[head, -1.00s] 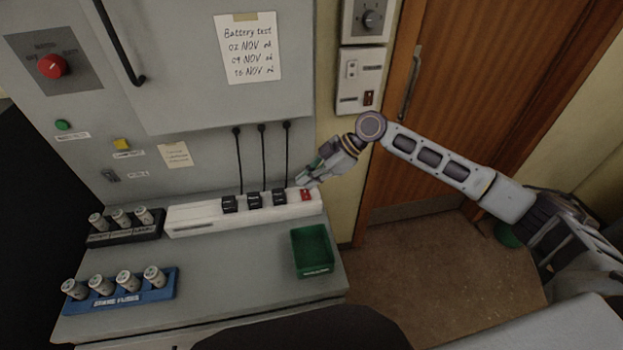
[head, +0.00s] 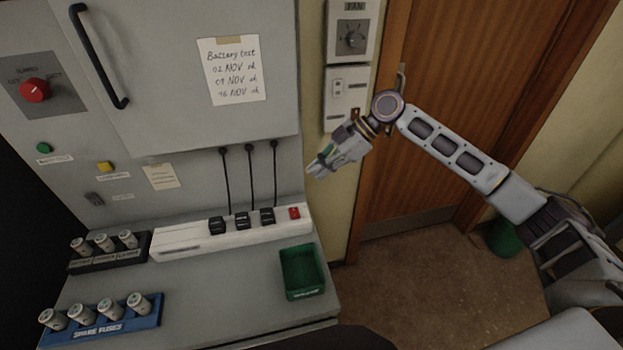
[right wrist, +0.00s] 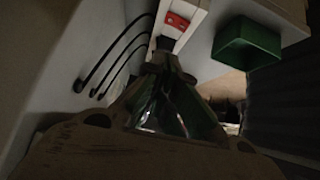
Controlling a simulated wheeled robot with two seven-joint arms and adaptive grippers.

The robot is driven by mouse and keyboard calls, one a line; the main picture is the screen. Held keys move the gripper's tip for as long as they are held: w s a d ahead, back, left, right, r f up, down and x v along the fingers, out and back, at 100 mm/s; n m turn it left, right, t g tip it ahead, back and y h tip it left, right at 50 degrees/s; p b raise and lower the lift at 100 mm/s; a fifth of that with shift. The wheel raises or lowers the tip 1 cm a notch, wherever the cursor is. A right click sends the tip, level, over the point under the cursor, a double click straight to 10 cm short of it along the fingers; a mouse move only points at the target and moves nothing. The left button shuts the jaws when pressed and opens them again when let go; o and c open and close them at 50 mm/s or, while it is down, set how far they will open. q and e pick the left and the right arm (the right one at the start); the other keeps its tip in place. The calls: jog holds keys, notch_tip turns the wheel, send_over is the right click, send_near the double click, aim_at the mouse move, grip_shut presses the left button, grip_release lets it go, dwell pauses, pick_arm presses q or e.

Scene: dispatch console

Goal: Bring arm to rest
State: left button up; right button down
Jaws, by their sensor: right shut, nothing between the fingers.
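My right gripper (head: 322,166) is shut and empty. It hangs in the air in front of the wall strip between the grey cabinet and the door, above and right of the white power strip (head: 185,240). In the right wrist view its closed fingers (right wrist: 172,75) point toward the red switch (right wrist: 176,22) at the strip's end, with a gap between. The red switch (head: 294,213) also shows in the head view, with several black plugs beside it. My left gripper is not in view.
A green tray (head: 303,271) sits at the counter's right edge. Fuses stand in a blue rack (head: 118,325) and a black rack (head: 80,262). The cabinet (head: 180,70) rises behind. A wooden door (head: 470,90) and open floor lie right. A green bin (head: 503,238) stands there.

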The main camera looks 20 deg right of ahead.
jog(key=shift+d+r, duration=0.15)
jog(key=shift+r, duration=0.1)
dwell(0.4)
